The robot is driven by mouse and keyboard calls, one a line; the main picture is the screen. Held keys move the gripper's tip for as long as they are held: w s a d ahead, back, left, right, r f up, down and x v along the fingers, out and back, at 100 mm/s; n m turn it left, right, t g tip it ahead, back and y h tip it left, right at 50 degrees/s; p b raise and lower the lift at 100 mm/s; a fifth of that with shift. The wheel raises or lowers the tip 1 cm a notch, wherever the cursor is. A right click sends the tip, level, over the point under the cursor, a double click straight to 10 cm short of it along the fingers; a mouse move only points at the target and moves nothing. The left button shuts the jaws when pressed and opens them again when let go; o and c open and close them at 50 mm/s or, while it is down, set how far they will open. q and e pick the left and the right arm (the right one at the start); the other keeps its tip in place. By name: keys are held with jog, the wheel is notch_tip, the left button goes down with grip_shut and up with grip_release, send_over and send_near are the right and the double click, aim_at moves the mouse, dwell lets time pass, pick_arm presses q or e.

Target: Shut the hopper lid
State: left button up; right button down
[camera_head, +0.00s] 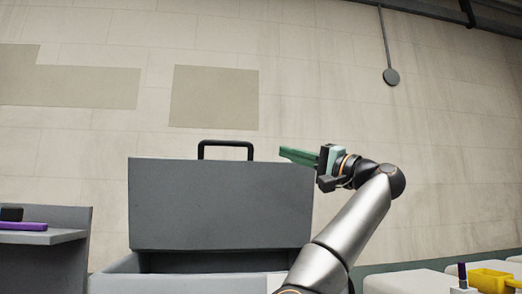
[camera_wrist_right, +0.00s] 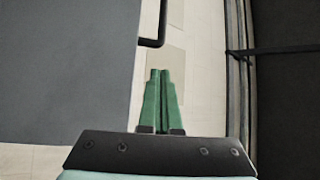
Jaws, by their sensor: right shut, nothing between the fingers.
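The hopper lid (camera_head: 220,205) is a dark grey panel standing raised and open at the back of the grey hopper (camera_head: 122,266). A black handle (camera_head: 226,144) sticks up from its top edge. My right gripper (camera_head: 284,152) has green fingers, shut and empty, pointing left beside the lid's upper right corner. In the right wrist view the green fingers (camera_wrist_right: 160,74) are together. The lid (camera_wrist_right: 65,70) fills the left of that view, with part of the handle (camera_wrist_right: 162,25) ahead of the fingertips. I see no contact with lid or handle. My left gripper is not in view.
A grey shelf (camera_head: 45,236) at the left holds a purple item (camera_head: 22,226) and a dark block. At the lower right, a yellow bin (camera_head: 492,280) stands by pale surfaces. A plain wall is behind; the space above the lid is clear.

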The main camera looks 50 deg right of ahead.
jog(key=p+x, duration=0.4)
jog(key=x, duration=0.5)
jog(key=shift+w, duration=0.2)
